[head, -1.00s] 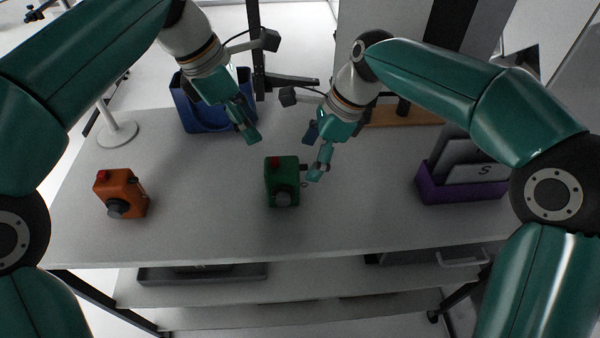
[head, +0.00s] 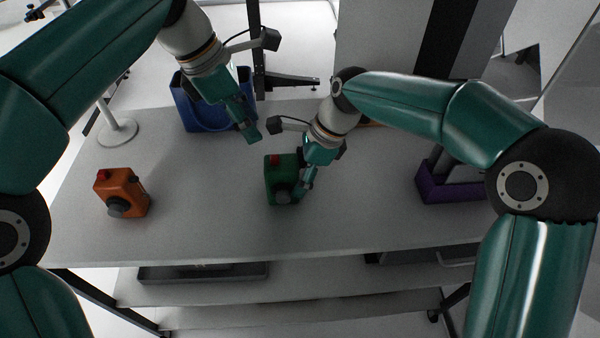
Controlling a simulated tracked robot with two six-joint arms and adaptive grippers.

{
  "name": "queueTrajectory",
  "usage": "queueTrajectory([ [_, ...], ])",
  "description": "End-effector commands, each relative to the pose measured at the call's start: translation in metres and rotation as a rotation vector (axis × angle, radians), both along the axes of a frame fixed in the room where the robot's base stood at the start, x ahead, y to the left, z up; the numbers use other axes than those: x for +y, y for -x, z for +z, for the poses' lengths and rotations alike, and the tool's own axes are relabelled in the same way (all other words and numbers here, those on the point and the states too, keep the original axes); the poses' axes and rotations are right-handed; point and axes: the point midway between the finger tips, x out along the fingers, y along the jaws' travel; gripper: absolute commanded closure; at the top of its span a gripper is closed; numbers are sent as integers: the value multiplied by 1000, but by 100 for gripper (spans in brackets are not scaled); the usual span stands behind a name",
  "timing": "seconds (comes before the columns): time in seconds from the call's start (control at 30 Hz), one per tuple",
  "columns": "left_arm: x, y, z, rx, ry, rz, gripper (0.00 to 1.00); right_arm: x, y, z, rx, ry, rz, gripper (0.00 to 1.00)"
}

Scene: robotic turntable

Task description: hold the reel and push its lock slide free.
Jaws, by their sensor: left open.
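A similar orange box (head: 127,186) with a red part and a dark knob stands at the left. My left gripper (head: 249,132) is open and empty, above and behind the green box, apart from it. My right gripper (head: 299,192) is at the right side of the green box, hiding part of that side. I cannot tell whether it touches the box or how its fingers stand. No lock slide can be made out.
A blue bin (head: 200,118) stands at the back left beside a white round-based stand (head: 118,133). A purple holder (head: 450,188) stands at the right. The white table (head: 200,225) is clear between the orange and green boxes and along the front.

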Motion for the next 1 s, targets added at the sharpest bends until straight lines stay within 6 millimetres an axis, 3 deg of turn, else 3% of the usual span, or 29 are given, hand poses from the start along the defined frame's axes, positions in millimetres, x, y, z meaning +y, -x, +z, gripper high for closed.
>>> queueTrajectory([
  [0.03,0,0,0,0,0,0,58,0,0,0,0,0,0,54],
  [0.17,0,0,0,0,0,0,58,0,0,0,0,0,0,75],
  [0.43,15,-1,-11,39,55,-26,100,0,0,0,0,0,0,77],
  [0.7,69,-2,-38,92,362,-119,100,0,0,0,0,0,0,77],
  [1.0,121,-8,-44,-25,662,-139,100,0,0,0,0,0,0,77],
])
